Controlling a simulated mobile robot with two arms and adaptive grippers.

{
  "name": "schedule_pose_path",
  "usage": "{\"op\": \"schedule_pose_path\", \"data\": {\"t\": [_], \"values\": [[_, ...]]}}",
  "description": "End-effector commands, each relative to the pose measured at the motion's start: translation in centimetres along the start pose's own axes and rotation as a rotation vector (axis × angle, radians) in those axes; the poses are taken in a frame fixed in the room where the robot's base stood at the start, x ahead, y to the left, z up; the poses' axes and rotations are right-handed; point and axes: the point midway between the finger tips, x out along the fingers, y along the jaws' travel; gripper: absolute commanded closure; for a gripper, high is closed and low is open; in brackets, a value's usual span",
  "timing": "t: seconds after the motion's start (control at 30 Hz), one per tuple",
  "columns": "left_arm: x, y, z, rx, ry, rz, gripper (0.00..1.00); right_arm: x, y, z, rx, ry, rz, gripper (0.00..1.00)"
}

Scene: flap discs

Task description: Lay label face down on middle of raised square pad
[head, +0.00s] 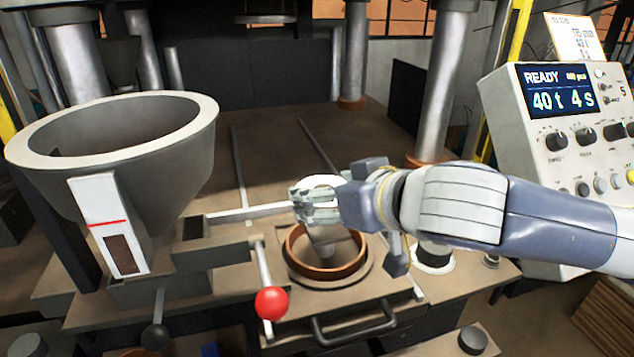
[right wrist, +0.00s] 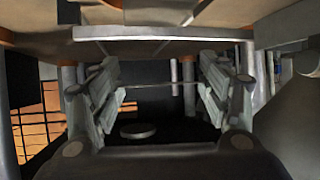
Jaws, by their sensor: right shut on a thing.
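My right gripper (head: 303,204) comes in from the right and is shut at the hand over the round mould. A pale ring-shaped piece (head: 322,181), which looks like the label, shows at its fingers, partly hidden by them. I cannot tell which face is down. In the right wrist view both fingers of the right gripper (right wrist: 162,92) show, with a dim gap between them; the held piece is unclear there. A small dark square (head: 194,228) tops a raised block left of the mould; I cannot tell if it is the square pad. My left gripper is out of view.
The round mould has an orange-brown rim (head: 290,252). A flat metal bar (head: 250,212) runs from the block toward my fingers. A large grey hopper (head: 160,165), a red-knobbed lever (head: 271,303) and a control box (head: 545,150) stand around. The plate behind is clear.

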Motion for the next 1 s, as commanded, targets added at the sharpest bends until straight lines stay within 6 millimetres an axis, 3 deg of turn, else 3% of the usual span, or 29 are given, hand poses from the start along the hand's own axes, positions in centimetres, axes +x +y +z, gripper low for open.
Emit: {"op": "schedule_pose_path", "data": {"t": [0.37, 0.63, 1.0], "values": [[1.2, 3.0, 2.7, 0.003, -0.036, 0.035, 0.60, 1.7, 0.1, 3.2, 0.001, -0.001, 0.001, 0.37], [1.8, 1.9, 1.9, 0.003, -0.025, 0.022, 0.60, 2.4, 0.1, 4.6, 0.002, 0.000, 0.001, 0.37], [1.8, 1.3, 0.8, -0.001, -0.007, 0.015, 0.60, 2.5, 0.1, 4.7, 0.001, 0.000, 0.001, 0.37]]}}
